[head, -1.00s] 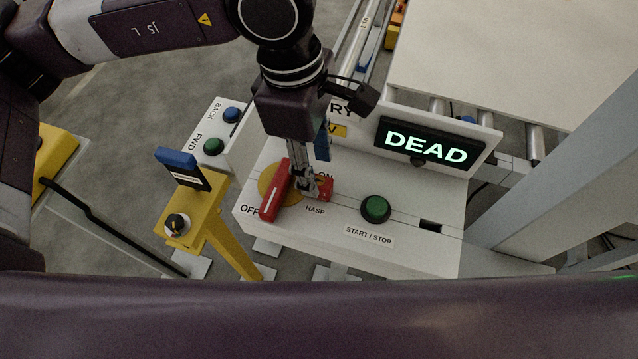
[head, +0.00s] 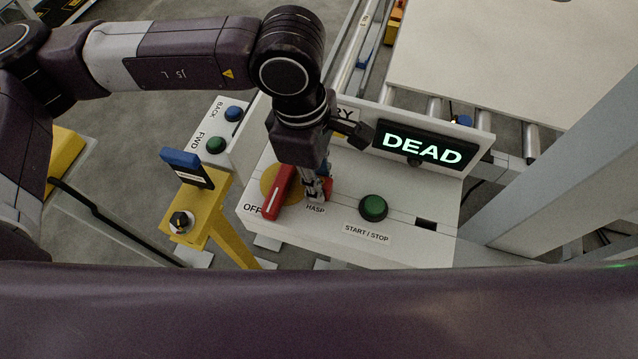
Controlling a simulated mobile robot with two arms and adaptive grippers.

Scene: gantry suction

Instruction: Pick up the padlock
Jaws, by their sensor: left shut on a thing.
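The padlock (head: 328,188) is a small red body by the HASP label on the white control panel (head: 405,195). Only a sliver of it shows beside my gripper; the rest is hidden. My left gripper (head: 316,194) points down from above and is shut on the padlock. I cannot tell whether the padlock touches the panel. My right gripper is not in view.
A red switch handle (head: 279,190) on a yellow disc stands just left of my gripper. A green START / STOP button (head: 373,207) is to the right. A display (head: 423,150) reads DEAD. A yellow post (head: 207,210) stands at left.

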